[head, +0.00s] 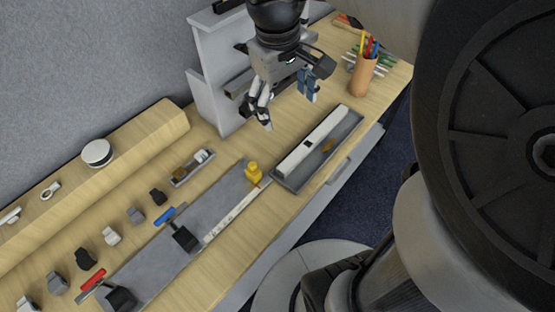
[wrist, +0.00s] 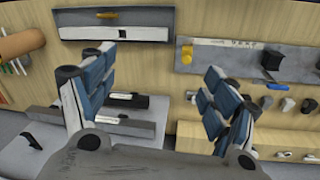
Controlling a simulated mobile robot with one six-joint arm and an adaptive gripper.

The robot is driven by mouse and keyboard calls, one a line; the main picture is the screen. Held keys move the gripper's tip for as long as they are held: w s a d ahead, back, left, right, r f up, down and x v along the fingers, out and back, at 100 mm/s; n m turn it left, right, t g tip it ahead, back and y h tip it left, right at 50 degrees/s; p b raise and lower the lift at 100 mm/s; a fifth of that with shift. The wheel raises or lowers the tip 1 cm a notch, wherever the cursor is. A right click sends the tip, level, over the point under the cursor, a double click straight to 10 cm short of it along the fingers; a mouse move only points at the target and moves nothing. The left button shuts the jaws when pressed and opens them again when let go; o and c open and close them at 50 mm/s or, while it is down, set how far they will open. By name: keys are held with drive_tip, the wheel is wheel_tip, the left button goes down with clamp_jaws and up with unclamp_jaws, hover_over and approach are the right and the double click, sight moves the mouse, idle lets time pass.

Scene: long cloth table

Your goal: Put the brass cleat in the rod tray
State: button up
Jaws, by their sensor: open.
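A long grey tray (head: 284,183) with a white bar (head: 316,142) in it, seemingly the rod tray, lies near the table's front edge. A small brass-brown piece (head: 328,146), seemingly the cleat, lies inside it beside the bar. In the wrist view the tray (wrist: 70,33) is at the top, with the brass piece (wrist: 107,15) along its far side. My gripper (head: 288,106) is open and empty, above the table behind the long tray. Its spread fingers show in the wrist view (wrist: 160,85).
A grey mat (head: 200,215) holds a yellow piece (head: 253,172), a white ruler-like strip, and blue- and red-handled tools. Several small dark and pale blocks stand behind it. A grey-white stand (head: 212,80) rises close behind my gripper. A pencil cup (head: 362,76) stands at the right.

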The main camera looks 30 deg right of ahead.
drive_tip(key=s+a+f+m+t, duration=0.1)
drive_tip(key=s+a+t, duration=0.1)
drive_tip(key=s, duration=0.4)
drive_tip(key=s+a+f+t+y, duration=0.1)
drive_tip(key=s+a, duration=0.4)
drive_tip(key=s, duration=0.2)
drive_tip(key=shift+s+a+f+m+t+y, duration=0.15)
drive_tip(key=shift+a+m+t+y, duration=0.15)
drive_tip(key=shift+m+t, duration=0.1)
idle(0.3)
